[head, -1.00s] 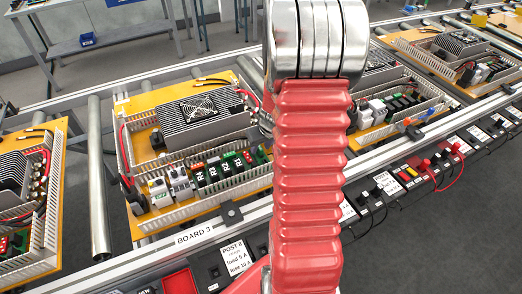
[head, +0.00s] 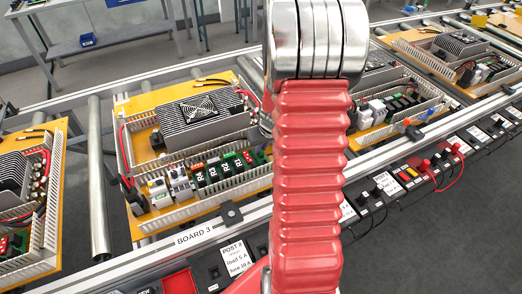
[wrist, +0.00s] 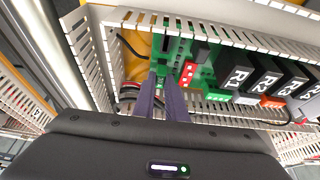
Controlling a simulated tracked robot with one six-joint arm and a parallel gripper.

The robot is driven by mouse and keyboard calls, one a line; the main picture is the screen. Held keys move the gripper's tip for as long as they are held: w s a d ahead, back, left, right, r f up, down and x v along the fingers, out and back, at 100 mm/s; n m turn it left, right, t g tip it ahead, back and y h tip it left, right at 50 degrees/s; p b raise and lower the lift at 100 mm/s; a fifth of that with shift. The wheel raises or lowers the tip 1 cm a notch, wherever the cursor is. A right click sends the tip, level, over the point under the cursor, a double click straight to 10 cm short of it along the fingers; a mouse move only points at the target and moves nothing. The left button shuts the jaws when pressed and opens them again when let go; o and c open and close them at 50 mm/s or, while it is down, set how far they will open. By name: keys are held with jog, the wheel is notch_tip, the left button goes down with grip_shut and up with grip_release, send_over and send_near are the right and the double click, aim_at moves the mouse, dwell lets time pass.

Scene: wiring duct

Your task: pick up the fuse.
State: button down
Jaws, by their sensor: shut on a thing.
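My gripper (wrist: 162,84) shows in the wrist view, with its two dark fingers reaching down to a green circuit board (wrist: 176,52). The fingertips are close together at the board's near edge, beside the slotted duct wall. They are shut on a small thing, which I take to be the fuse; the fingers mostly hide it. I cannot tell whether it still sits in its holder. In the head view my red arm hides the gripper and the fuse.
To the right of the fingers stand a red block (wrist: 188,73) and black relays (wrist: 238,77) marked R1 and R2. Slotted duct walls (wrist: 215,29) enclose this row closely.

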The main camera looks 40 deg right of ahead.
notch_tip(320, 180, up, 10)
dwell(0.7)
jog(key=shift+r, duration=0.7)
dwell(0.3)
jog(key=shift+r, duration=0.35)
jog(key=shift+r, duration=0.7)
jog(key=shift+r, duration=0.3)
